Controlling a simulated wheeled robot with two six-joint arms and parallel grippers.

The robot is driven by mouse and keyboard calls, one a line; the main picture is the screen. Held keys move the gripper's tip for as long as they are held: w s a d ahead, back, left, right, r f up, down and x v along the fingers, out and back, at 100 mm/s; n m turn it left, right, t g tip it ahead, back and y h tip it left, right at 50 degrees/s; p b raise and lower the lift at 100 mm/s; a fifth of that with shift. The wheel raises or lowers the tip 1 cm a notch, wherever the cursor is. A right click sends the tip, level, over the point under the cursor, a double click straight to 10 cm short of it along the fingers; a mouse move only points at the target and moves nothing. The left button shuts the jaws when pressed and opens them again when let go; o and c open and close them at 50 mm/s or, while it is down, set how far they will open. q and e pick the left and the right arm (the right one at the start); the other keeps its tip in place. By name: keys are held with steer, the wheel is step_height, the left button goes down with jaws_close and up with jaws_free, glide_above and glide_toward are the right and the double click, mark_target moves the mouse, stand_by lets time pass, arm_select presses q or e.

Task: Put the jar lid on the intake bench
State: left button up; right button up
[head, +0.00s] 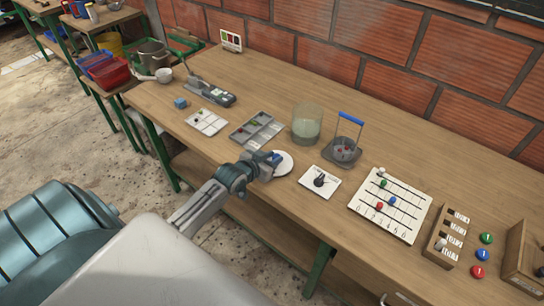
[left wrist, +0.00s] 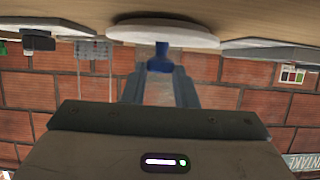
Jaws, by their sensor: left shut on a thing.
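The jar lid is a white round disc (head: 285,164) with a blue knob, at the front edge of the long wooden bench (head: 330,222) in the head view. My left gripper (head: 268,162) reaches in from the left and is shut on the lid's blue knob. In the left wrist view the white disc (left wrist: 163,33) lies beyond the knob (left wrist: 161,60), which is between the fingers (left wrist: 160,78). The disc looks level and close to the bench top; I cannot tell if it touches. My right gripper is not in view.
A glass jar (head: 307,125) stands behind the lid, beside a wire basket with a blue handle (head: 346,140). A grey compartment tray (head: 257,129) and a white card (head: 320,182) flank the lid. A sign partly reading INTAKE (left wrist: 307,162) shows in the wrist view.

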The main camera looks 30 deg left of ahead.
arm_select(q)
steer(key=shift+f, duration=0.25)
steer(key=o, duration=1)
steer(key=shift+r, duration=0.1)
steer(key=shift+r, duration=0.1)
steer(key=shift+s, duration=0.15)
steer(key=v, duration=1.1)
steer(key=shift+s+r, duration=0.2)
steer(key=shift+s, duration=0.15)
